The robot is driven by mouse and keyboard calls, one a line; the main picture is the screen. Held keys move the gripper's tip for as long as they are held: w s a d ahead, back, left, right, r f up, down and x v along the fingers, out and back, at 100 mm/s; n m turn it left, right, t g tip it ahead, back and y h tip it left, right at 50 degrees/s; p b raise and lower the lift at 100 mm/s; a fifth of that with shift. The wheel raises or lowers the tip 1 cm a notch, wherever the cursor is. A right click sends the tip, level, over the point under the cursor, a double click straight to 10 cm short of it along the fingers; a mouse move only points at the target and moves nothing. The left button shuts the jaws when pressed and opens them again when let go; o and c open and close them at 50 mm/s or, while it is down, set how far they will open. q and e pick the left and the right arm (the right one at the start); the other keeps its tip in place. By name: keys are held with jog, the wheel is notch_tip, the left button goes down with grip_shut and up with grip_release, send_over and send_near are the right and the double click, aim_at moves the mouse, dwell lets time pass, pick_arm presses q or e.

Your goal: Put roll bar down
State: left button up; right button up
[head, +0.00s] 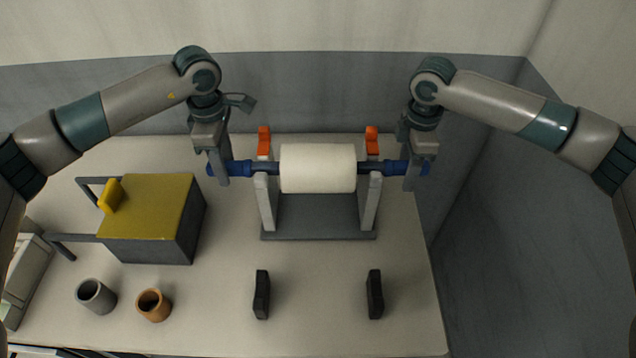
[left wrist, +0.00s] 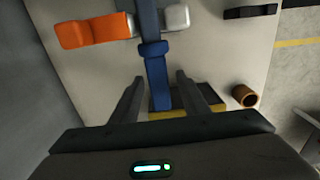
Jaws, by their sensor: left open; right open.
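The roll bar (head: 240,168) is a dark blue bar through a white roll (head: 318,168). It lies level across the two light uprights of a grey stand (head: 318,217). My left gripper (head: 219,172) is open with its fingers around the bar's left end; in the left wrist view the blue bar (left wrist: 155,65) runs between the two open fingers (left wrist: 158,98). My right gripper (head: 412,172) is open at the bar's right end. Whether its fingers touch the bar is hidden.
Orange tabs (head: 264,140) top the stand's back. A yellow-topped box (head: 155,205) stands left, with a grey cup (head: 96,297) and an orange cup (head: 153,305) in front. Two black blocks (head: 262,294) (head: 375,294) stand at the front. A grey wall is behind the table.

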pick_arm(q)
notch_tip(320, 180, up, 9)
jog(key=shift+r, duration=0.2)
dwell(0.5)
pick_arm(e)
notch_tip(320, 180, up, 12)
dwell(0.6)
jog(key=shift+f, duration=0.1)
dwell(0.4)
